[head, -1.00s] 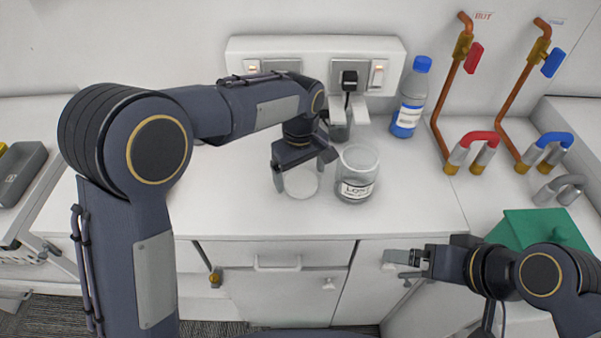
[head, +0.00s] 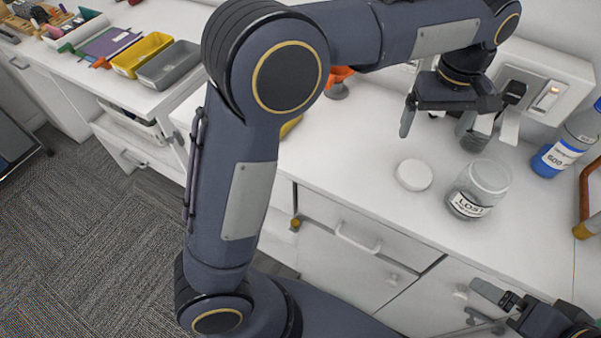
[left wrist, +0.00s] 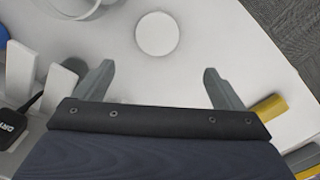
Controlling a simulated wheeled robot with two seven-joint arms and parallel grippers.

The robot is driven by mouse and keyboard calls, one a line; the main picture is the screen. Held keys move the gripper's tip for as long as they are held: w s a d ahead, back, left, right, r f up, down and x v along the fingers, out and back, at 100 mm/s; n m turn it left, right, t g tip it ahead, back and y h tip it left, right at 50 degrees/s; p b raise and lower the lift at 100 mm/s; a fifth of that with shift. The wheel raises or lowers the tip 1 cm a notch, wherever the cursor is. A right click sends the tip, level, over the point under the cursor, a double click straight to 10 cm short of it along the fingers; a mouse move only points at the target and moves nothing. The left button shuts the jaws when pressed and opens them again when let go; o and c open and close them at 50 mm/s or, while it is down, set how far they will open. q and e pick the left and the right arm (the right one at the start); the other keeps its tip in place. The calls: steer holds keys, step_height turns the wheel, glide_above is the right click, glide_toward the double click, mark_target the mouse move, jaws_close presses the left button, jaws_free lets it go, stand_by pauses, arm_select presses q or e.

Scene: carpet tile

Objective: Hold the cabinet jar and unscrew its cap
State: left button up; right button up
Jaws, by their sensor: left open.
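The clear glass jar (head: 478,190) stands upright and open-topped on the white counter, with a white label. The white round cap (head: 414,174) lies flat on the counter, apart from the jar on its left. My left gripper (head: 437,122) is open and empty, above the counter and further back than the cap. In the left wrist view, the cap (left wrist: 157,33) shows beyond the gap between my open left fingers (left wrist: 158,78), and part of the jar (left wrist: 78,6) is cut off at the top left. My right gripper (head: 484,303) is low at the bottom right before the cabinet fronts, fingers apart, empty.
Yellow (head: 141,55) and grey (head: 169,67) trays lie on the left counter. My left arm hides part of the counter. The counter around the cap is clear.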

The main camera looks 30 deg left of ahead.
arm_select(q)
steer(key=s+a+r+m+t+h, duration=0.15)
steer(key=s+a, duration=0.25)
steer(key=a, duration=0.4)
steer(key=s+a+h, duration=0.2)
steer(key=s+a, duration=0.3)
steer(key=a, duration=0.2)
steer(key=s+a+f+m+t, duration=0.1)
steer(key=s+a+f+t, duration=0.1)
steer(key=s, duration=0.5)
steer(key=s+a+f+m+t, duration=0.2)
steer(key=s+f, duration=0.3)
steer(key=s, duration=0.3)
steer(key=shift+a+f, duration=0.2)
steer(key=shift+a, duration=0.45)
